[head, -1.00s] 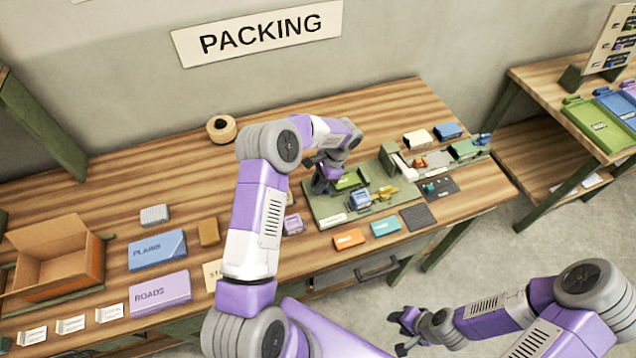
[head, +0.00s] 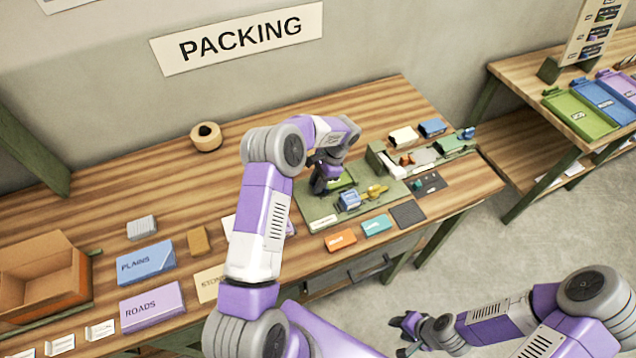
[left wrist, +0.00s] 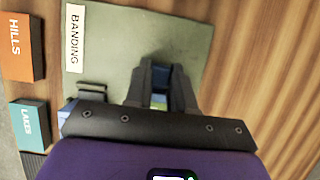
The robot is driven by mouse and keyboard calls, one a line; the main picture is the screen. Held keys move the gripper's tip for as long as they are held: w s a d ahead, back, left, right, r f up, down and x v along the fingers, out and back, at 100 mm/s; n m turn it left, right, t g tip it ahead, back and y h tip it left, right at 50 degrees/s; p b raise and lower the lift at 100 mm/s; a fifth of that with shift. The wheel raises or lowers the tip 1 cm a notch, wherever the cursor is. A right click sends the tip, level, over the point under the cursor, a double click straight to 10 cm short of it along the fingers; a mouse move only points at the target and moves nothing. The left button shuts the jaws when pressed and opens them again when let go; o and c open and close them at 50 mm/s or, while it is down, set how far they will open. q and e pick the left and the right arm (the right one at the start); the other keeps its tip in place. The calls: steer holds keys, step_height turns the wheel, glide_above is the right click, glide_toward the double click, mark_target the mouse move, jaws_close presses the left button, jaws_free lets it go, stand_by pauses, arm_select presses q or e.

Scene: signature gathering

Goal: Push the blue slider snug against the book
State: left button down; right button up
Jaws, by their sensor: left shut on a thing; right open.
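My left gripper (head: 321,186) reaches down onto the green banding board (head: 322,207). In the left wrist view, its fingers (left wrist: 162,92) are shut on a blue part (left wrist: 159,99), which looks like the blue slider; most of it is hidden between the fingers. A green slab (head: 342,183) lies just right of the gripper in the head view. A small blue block with a pale face (head: 348,201) stands in front of it. I cannot tell which piece is the book, or whether the slider touches it. My right gripper (head: 408,338) is open and empty, away from the table.
A yellow piece (head: 376,192) sits on the board's right part. The orange (head: 341,240) and teal (head: 377,224) labelled blocks lie along the front. A green-and-grey device (head: 420,158) stands to the right.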

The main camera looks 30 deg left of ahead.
arm_select(q)
steer(key=c, duration=1)
jaws_free()
steer(key=shift+w+d, duration=0.2)
steer(key=shift+w, duration=0.05)
steer(key=shift+o, duration=0.2)
steer(key=shift+s+a, duration=0.1)
steer(key=v, duration=0.7)
steer(key=shift+r, duration=0.35)
